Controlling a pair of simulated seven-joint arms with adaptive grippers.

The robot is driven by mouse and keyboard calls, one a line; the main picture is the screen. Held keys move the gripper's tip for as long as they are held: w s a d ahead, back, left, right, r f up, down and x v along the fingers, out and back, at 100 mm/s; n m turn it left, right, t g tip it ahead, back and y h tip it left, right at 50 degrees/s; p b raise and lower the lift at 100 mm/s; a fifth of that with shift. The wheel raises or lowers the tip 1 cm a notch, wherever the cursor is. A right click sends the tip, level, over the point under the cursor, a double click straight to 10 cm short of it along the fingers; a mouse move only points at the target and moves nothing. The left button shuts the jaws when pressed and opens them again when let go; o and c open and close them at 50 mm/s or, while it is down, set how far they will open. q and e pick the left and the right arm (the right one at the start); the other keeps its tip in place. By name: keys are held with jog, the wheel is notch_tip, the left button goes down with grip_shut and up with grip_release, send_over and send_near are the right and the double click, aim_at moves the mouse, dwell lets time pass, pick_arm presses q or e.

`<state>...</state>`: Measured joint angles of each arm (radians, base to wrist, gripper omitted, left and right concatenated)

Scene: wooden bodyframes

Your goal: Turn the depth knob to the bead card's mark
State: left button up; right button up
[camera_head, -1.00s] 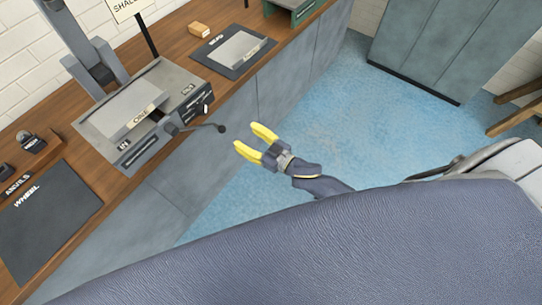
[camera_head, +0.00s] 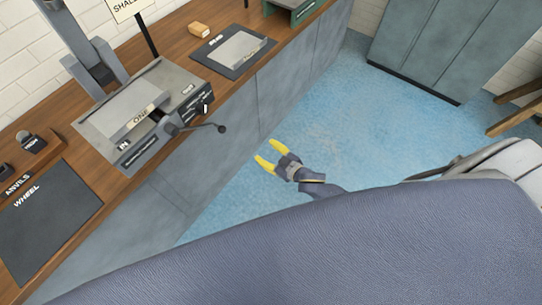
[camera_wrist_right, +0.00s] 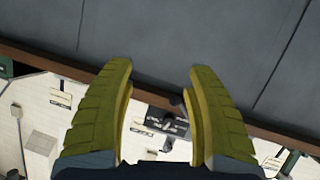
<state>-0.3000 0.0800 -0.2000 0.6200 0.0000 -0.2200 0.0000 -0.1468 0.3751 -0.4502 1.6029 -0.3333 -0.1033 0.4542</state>
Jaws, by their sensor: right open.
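A grey bench machine (camera_head: 137,115) stands on the wooden bench. On its front is a small black knob (camera_head: 205,108) with a white mark; I take this for the depth knob, but its scale is too small to read. A crank lever sticks out beside it. A white card (camera_head: 127,8) on a black post reads "SHALL", cut off by the top edge. My right gripper (camera_head: 267,152) is open and empty in front of the bench, apart from the machine. Its yellow fingers (camera_wrist_right: 161,68) are spread in the wrist view. My left gripper is not seen.
The crank lever's ball end (camera_head: 222,129) juts past the bench edge. A dark mat with a grey sheet (camera_head: 237,46) lies right of the machine, a wooden block (camera_head: 199,29) behind it. A "WHEEL" mat (camera_head: 45,225) lies left. The blue floor is clear.

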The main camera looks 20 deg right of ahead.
jog(key=shift+s+d+f+g+h, duration=0.15)
jog(key=shift+d+f, duration=0.2)
jog(key=shift+f, duration=0.4)
jog(key=shift+s+d+f+g+h, duration=0.15)
jog(key=shift+d+f, duration=0.15)
jog(key=shift+f, duration=0.4)
jog(key=t+y, duration=0.2)
jog(key=y, duration=0.3)
send_near(205, 112)
jog(key=x, duration=1)
jog(key=shift+w, duration=0.2)
jog(key=shift+o, duration=0.3)
grip_shut()
